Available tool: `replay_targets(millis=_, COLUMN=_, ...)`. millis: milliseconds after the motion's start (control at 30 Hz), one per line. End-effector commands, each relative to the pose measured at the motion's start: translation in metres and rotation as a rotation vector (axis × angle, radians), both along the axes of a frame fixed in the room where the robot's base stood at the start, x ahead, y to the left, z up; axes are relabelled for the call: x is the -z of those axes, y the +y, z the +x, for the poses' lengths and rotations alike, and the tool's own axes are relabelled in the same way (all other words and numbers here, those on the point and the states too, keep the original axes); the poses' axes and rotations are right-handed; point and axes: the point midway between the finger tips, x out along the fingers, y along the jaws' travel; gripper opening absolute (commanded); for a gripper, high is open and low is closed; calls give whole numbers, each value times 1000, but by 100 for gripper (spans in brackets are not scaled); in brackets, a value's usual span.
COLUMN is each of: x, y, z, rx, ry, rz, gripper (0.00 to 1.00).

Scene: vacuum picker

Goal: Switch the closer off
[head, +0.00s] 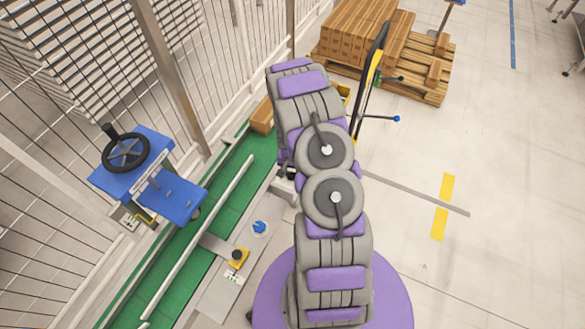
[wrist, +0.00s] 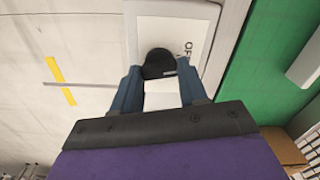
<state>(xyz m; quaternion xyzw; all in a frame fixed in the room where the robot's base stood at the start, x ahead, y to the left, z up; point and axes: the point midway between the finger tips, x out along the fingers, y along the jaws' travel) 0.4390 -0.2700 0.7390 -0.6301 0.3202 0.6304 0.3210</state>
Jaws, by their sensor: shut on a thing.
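A black switch knob (wrist: 157,63) sits on a white plate (wrist: 203,22) with dark lettering beside it, partly covered, seeming to read "OFF". My gripper (wrist: 159,76) has its two blue fingers on either side of the knob and is shut on it. Which way the knob points is hard to tell. In the head view my arm covers the gripper and the knob.
The green conveyor (head: 235,178) runs along the wire fence on the left, with a blue machine with a handwheel (head: 125,152) beside it. A blue knob (head: 260,227) and a yellow-and-black switch (head: 238,258) stand near my base. A pallet of cartons (head: 352,35) is at the back.

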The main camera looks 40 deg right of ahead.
Motion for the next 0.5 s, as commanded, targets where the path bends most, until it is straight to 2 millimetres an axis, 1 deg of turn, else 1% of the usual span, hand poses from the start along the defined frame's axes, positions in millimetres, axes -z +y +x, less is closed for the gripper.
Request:
replay_targets(millis=200, x=-1, y=2, z=0, rx=-110, ry=2, rz=3, gripper=12)
replay_targets(millis=500, x=-1, y=2, z=-1, rx=-170, ry=4, rz=3, gripper=12)
